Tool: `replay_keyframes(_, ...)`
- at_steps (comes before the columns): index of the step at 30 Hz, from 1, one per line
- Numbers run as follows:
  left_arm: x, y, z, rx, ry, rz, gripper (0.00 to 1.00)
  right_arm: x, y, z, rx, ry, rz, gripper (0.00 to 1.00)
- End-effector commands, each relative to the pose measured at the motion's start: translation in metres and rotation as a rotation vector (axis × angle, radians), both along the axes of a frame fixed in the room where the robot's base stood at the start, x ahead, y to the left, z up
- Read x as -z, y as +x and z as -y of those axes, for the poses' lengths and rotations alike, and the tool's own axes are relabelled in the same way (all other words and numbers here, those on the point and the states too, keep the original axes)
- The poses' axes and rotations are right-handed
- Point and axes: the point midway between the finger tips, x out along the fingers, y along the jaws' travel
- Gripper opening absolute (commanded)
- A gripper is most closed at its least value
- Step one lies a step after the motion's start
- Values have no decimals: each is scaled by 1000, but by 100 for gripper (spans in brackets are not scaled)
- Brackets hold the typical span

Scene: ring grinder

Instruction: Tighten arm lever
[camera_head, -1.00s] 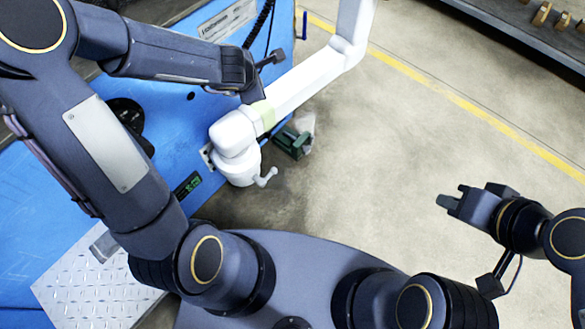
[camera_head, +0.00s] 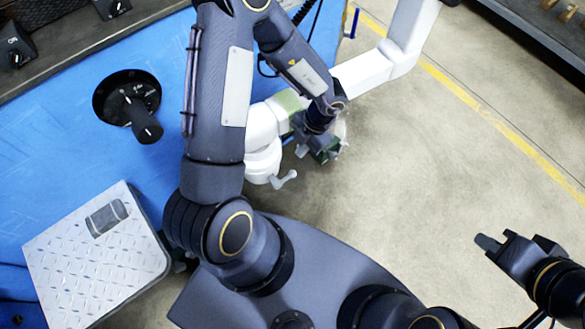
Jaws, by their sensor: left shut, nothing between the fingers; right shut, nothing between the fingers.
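The arm lever (camera_head: 285,180) is a small white handle at the lower end of the white jointed arm (camera_head: 362,72), beside the blue machine. My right gripper (camera_head: 490,245) is at the lower right above bare floor, shut and empty, far from the lever.
The blue machine (camera_head: 60,165) fills the left, with a black round dial recess (camera_head: 127,98) and a diamond-plate step (camera_head: 95,258). A yellow line (camera_head: 480,105) crosses the floor. A shelf (camera_head: 540,30) stands at the upper right. The floor on the right is clear.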

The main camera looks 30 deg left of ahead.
Motion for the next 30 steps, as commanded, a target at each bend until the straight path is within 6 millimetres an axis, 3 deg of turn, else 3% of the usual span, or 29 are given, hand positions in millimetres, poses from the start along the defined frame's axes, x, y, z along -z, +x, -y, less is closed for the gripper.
replay_keyframes(8,15,-3,-3,1,1,-1,0,8,0,0,0,0,0,0)
replay_keyframes(21,102,-25,-18,3,1,-1,0,47,0,0,0,0,0,0)
replay_keyframes(30,133,-21,-24,2,-1,3,0,61,0,0,0,0,0,0)
